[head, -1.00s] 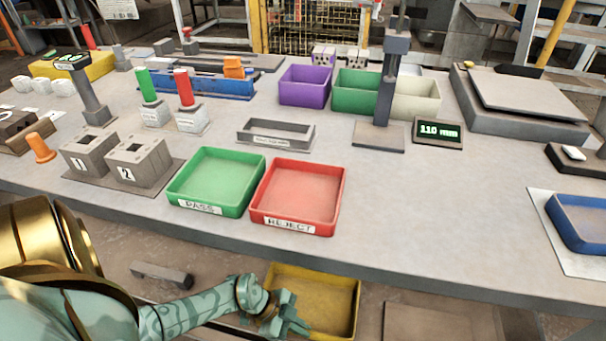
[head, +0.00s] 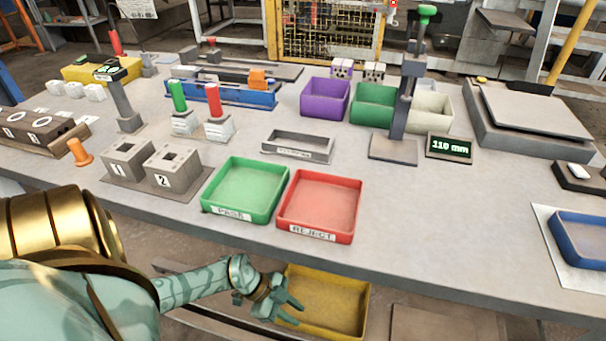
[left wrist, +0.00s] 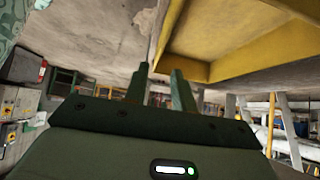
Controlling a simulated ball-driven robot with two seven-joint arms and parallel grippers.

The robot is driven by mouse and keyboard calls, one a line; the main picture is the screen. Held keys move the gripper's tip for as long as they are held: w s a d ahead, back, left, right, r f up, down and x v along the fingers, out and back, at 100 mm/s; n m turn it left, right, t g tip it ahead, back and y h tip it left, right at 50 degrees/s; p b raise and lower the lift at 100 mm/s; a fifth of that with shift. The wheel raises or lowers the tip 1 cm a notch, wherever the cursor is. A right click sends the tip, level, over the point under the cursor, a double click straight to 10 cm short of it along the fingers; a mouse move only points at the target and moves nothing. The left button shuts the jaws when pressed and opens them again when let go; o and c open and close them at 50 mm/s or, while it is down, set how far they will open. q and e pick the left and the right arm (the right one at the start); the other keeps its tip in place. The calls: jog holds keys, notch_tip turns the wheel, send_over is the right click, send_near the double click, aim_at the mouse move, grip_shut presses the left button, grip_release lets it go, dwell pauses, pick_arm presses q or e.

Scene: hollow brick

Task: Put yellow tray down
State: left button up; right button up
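The yellow tray (head: 335,283) is below the front edge of the table in the head view, upright and looking empty. The yellow tray's wall (left wrist: 250,55) lies just beyond and to the right of the fingertips there. My right gripper is not in view.
The grey table (head: 440,230) overhangs behind the tray. A green PASS tray (head: 245,190) and red REJECT tray (head: 322,205) stand near its front edge. A blue tray (head: 585,238) is at the right. A flat brown panel (head: 440,326) lies low, right of the yellow tray.

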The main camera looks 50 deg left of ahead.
pick_arm(q)
jog(key=p+v, duration=0.1)
jog(key=v, duration=0.3)
jog(key=w+d+r+n+t+h, duration=0.1)
jog(key=w+d+r+t, duration=0.4)
jog(key=r, duration=0.3)
jog(key=w+d+r+n+t, duration=0.1)
jog(key=w+d+r+t, duration=0.25)
jog(key=d+r, duration=0.35)
jog(key=s+a+f+n+g+y, duration=0.25)
jog(key=s+f, duration=0.55)
jog(key=f, duration=0.4)
jog(key=s+a+f+n+g+y, duration=0.2)
jog(key=s+a+f+n+y, duration=0.15)
jog(key=s+f, duration=0.6)
jog(key=s+f+g+y, duration=0.1)
jog(key=s+f+g, duration=0.2)
jog(key=s, duration=0.8)
jog(key=s+f+g+y, duration=0.1)
jog(key=s+f+g, duration=0.3)
jog(key=s, duration=0.7)
jog(key=s+f+g, duration=0.3)
jog(key=s+f, duration=0.3)
jog(key=s, duration=0.5)
jog(key=shift+y, duration=0.4)
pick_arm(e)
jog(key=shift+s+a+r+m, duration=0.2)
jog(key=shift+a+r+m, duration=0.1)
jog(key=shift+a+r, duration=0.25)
